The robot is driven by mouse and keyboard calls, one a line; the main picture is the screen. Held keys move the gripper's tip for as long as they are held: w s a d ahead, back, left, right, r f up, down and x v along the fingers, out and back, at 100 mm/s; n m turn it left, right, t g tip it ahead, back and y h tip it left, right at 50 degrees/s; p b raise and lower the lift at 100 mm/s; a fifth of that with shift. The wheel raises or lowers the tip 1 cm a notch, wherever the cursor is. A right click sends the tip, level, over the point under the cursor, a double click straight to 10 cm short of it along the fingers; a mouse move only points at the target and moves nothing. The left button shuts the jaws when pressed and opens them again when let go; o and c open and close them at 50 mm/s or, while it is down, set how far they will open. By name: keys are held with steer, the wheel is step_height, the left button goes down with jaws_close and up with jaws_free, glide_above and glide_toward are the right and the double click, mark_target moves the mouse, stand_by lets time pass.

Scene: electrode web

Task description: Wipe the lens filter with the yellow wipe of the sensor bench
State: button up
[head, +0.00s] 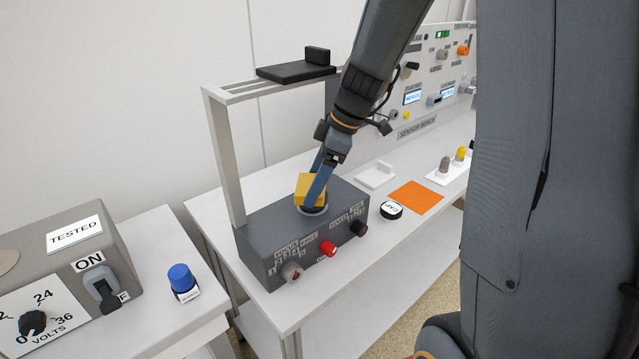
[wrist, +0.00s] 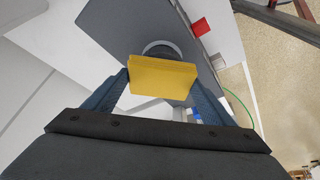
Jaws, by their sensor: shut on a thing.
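My gripper (head: 316,187) is shut on the yellow wipe (head: 307,187), a flat block. In the wrist view the yellow wipe (wrist: 162,77) sits between the two blue fingers. It is right over a round, light-rimmed part (wrist: 161,48) on top of the dark grey box (head: 262,236) of the sensor bench; this looks like the lens filter. In the head view its light rim (head: 313,210) shows just under the wipe. The wipe hides most of it. I cannot tell whether the wipe touches its face.
A white frame (head: 224,150) with a black plate (head: 296,70) rises behind the box. A black CAP lid (head: 391,210) and an orange mat (head: 416,196) lie to its right. Knobs (head: 328,248) stick out of the box front. A blue-capped bottle (head: 182,282) stands on the left table.

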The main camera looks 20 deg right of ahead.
steer(key=shift+w+a, duration=0.2)
steer(key=shift+w, duration=0.35)
steer(key=shift+w+a+r+b, duration=0.15)
steer(key=shift+w+r+b, duration=0.1)
steer(key=shift+r+b, duration=0.1)
steer(key=shift+s, duration=0.1)
steer(key=shift+s+d+f+b, duration=0.2)
steer(key=shift+s+f+b, duration=0.3)
steer(key=shift+f, duration=0.15)
steer(key=shift+s+d+r, duration=0.1)
steer(key=shift+s+d, duration=0.3)
steer(key=shift+s, duration=0.4)
steer(key=shift+s+d, duration=0.35)
steer(key=shift+s, duration=0.45)
steer(key=shift+r, duration=0.15)
steer(key=shift+w+r+p, duration=0.1)
steer(key=shift+r+p, duration=1.8)
steer(key=shift+r, duration=1.05)
